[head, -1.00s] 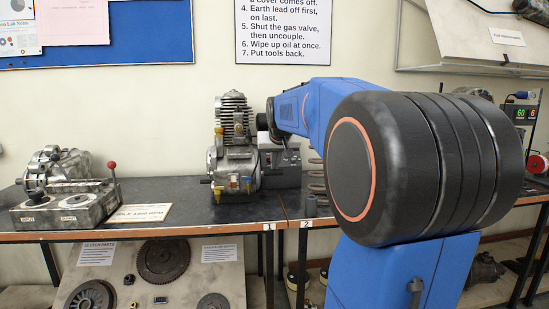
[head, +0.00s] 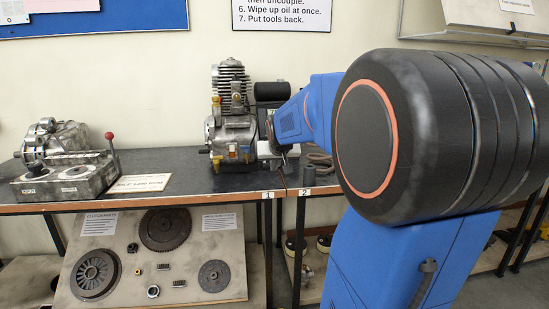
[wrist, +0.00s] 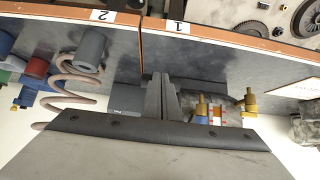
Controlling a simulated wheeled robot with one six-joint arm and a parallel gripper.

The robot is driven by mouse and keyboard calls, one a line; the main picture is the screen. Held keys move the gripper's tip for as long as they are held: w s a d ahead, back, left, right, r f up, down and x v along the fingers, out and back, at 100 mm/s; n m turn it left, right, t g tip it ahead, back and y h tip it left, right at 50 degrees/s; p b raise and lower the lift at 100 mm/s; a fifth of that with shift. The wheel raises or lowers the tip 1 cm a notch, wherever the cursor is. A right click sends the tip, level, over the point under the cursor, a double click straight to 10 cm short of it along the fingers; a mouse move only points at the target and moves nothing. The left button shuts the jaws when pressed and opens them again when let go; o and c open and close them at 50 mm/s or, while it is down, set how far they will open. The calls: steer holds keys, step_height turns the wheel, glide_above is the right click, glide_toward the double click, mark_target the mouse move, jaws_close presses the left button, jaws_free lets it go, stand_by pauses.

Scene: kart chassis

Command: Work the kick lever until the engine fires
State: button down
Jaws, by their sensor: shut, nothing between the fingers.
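The engine (head: 232,125), grey with a finned cylinder and small brass and blue fittings, stands upright on the bench. Its dark fittings and brass parts (wrist: 248,101) also show in the wrist view. I cannot pick out the kick lever with certainty; a short dark stub (head: 203,151) sticks out at the engine's left side. My gripper (wrist: 160,79) is shut and empty, above the bench beside the engine; I cannot tell if it touches anything. In the head view my arm's end is at the engine's right side, and the fingertips do not show clearly.
The dark bench (head: 180,178) has orange edging and labels 1 and 2. A geared unit (head: 62,160) with a red-knobbed lever stands at left, by a white card (head: 140,183). Clutch parts (head: 165,230) sit below.

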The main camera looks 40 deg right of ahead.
steer(key=shift+f, duration=0.85)
